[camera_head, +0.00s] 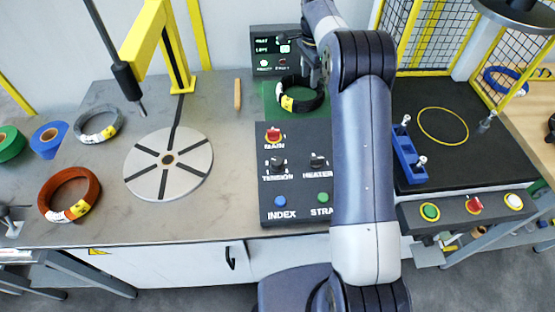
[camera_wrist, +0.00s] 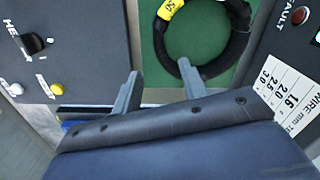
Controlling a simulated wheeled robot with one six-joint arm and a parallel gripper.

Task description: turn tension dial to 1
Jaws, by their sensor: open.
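The tension dial (camera_head: 277,163) is a black knob on the dark control panel (camera_head: 265,210), above the label TENSION. Its setting is too small to read. A similar heater dial (camera_head: 317,161) sits to its right. In the wrist view a black knob (camera_wrist: 33,43), with a label starting HE, shows at the upper left. My gripper (camera_wrist: 158,86) is open with nothing between its fingers, near the green pad. In the head view my arm hides most of it, and it is behind and above the panel, away from the tension dial.
A black coil (camera_head: 301,95) lies on the green pad (camera_head: 270,108), close to my gripper; it also shows in the wrist view (camera_wrist: 162,40). A red main switch (camera_head: 273,134) is above the tension dial. A display box (camera_head: 272,48) stands behind. A turntable (camera_head: 168,164) is left.

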